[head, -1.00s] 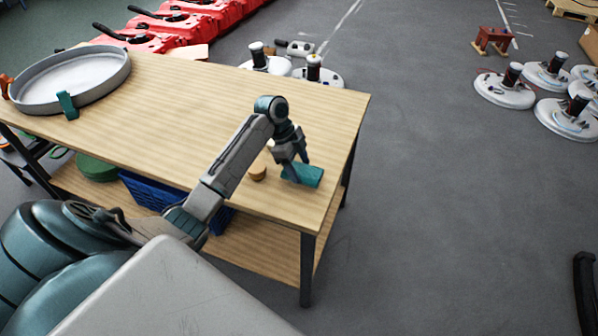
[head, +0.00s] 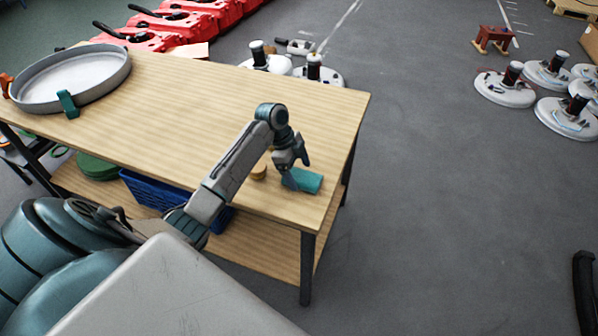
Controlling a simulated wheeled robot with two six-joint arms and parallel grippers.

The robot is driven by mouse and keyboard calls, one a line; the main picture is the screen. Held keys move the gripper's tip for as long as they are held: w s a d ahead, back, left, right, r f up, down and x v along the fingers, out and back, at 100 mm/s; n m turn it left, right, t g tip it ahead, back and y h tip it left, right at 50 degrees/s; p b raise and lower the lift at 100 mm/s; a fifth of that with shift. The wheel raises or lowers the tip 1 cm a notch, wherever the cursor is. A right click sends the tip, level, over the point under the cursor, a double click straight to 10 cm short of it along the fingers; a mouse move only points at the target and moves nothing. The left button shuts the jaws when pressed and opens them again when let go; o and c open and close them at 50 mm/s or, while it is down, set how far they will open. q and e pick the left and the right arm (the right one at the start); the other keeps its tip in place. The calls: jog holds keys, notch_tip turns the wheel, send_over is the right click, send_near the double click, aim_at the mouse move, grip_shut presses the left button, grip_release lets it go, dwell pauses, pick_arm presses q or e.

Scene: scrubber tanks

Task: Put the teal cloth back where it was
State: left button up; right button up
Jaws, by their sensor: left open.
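The teal cloth (head: 308,181) is a folded block lying on the wooden table (head: 210,118) near its right front corner. My left gripper (head: 295,176) is open, just above the left end of the cloth. One finger overlaps the cloth's left end in the picture; I cannot tell whether it touches. My right gripper is not in view.
A small tan cylinder (head: 259,171) stands on the table just left of the cloth. A round grey tray (head: 72,80) with a green clip (head: 67,104) sits at the table's left. A blue crate (head: 150,191) is on the lower shelf. The table's middle is clear.

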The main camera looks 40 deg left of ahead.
pick_arm(q)
jog(key=b+v, duration=0.2)
jog(key=v, duration=0.9)
jog(key=shift+a+r, duration=0.2)
jog(key=shift+r, duration=0.05)
jog(key=shift+s, duration=0.1)
